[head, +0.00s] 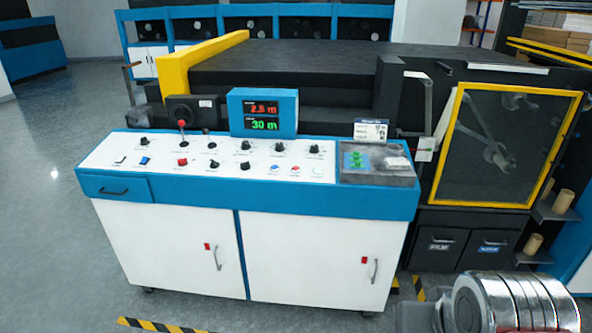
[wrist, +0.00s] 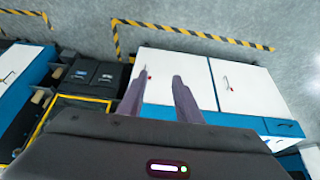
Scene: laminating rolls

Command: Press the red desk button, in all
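The white-topped control desk (head: 130,152) with blue trim stands in the middle of the head view. A red button (head: 182,162) sits on the left part of its panel, beside a blue one (head: 145,161). A smaller red button (head: 295,169) sits farther right, between a blue and a white one. A red-knobbed lever (head: 182,124) rises at the panel's back left. My gripper (wrist: 160,76) shows in the wrist view with two fingers apart and nothing between them. It faces the desk's white cabinet doors (wrist: 237,88). No red desk button can be made out in the wrist view.
A blue display box (head: 263,112) stands behind the panel, and a grey tray (head: 378,178) sits at its right end. A black machine with a yellow-framed window (head: 505,140) is on the right. Striped tape (head: 160,325) marks the floor. The floor left of the desk is clear.

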